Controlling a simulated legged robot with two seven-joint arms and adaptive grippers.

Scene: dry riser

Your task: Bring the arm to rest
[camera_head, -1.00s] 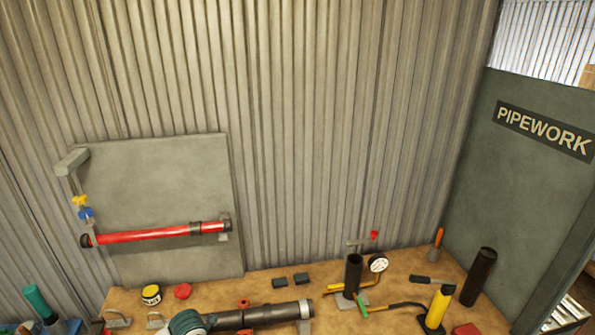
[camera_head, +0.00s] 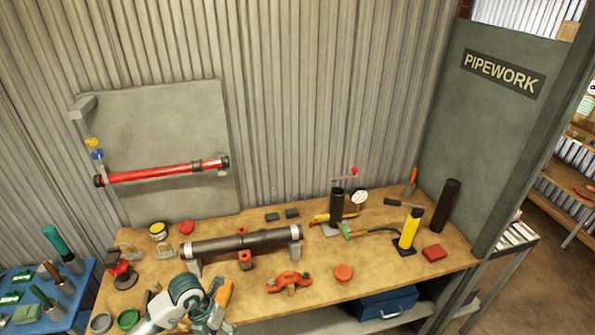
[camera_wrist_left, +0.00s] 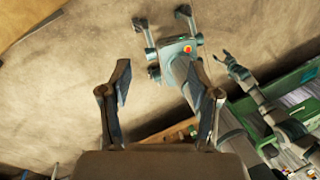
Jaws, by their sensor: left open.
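In the head view a grey and teal arm of mine (camera_head: 187,292) shows bent at the bottom edge, in front of the workbench (camera_head: 330,265). No gripper of that arm is clearly seen there. In the left wrist view my left gripper (camera_wrist_left: 160,108) has its two dark fingers wide apart, with nothing between them. Beyond it lie a pale floor (camera_wrist_left: 60,90) and grey jointed parts that look like my own body. A claw-like end shows right of centre; I cannot tell if it is my right gripper.
A dark pipe (camera_head: 240,243) rests on supports on the bench. A red pipe (camera_head: 160,173) is on the wall panel. A blue table (camera_head: 70,302) is at the left.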

